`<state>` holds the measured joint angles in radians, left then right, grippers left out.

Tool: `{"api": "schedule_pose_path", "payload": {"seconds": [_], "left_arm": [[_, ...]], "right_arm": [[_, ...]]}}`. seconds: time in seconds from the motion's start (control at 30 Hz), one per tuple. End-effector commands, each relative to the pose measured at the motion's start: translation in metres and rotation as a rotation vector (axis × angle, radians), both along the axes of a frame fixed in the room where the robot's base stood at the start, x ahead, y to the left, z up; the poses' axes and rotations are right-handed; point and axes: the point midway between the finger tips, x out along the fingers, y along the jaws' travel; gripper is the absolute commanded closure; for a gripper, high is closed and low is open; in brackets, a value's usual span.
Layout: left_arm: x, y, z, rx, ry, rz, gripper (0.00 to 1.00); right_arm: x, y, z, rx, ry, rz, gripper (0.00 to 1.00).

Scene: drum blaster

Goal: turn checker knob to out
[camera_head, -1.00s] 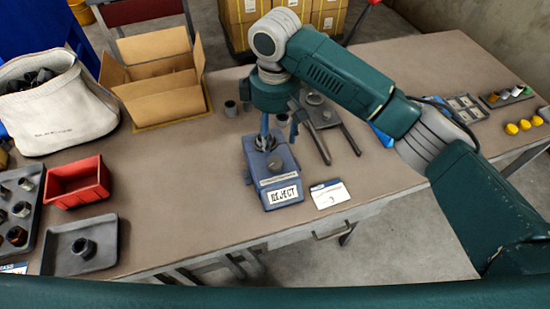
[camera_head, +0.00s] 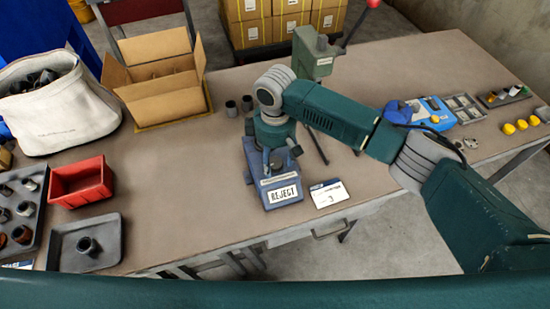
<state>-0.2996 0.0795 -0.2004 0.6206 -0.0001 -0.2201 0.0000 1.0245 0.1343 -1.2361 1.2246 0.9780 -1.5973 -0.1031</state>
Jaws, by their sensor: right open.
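The checker (camera_head: 286,180) is a blue-grey box near the middle of the table's front edge, with a white REJECT sign on its front. A dark round knob (camera_head: 276,162) shows on its top. My right gripper (camera_head: 267,152) points down over the rear part of the checker, just behind this knob. Its jaws are open, but the arm's wrist mostly covers the fingers from above. I cannot tell whether they touch the checker. My left gripper is not in view.
A white card (camera_head: 329,194) lies right of the checker. A green press (camera_head: 315,55) with a red-tipped lever stands behind my right arm. Left are an open cardboard box (camera_head: 160,85), a red bin (camera_head: 80,184) and a grey tray (camera_head: 70,255).

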Motion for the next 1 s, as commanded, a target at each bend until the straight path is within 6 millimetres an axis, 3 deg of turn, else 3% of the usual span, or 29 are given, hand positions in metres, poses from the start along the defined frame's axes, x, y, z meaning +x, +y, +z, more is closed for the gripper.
{"api": "schedule_pose_path", "payload": {"seconds": [0.07,0.2,0.3,0.67,1.0], "left_arm": [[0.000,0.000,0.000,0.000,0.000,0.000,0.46],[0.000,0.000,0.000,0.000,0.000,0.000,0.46],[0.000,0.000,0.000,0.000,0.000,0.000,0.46],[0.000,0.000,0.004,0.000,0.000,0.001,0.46],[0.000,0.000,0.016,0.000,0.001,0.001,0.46]], "right_arm": [[0.000,0.000,0.000,0.000,0.000,0.000,0.48],[0.000,0.000,0.000,0.000,0.000,0.000,0.76],[0.000,0.000,0.000,0.000,0.000,0.000,0.91],[0.000,0.000,0.002,0.000,0.001,0.053,0.91],[0.000,0.001,0.003,0.000,0.003,0.298,0.91]]}}
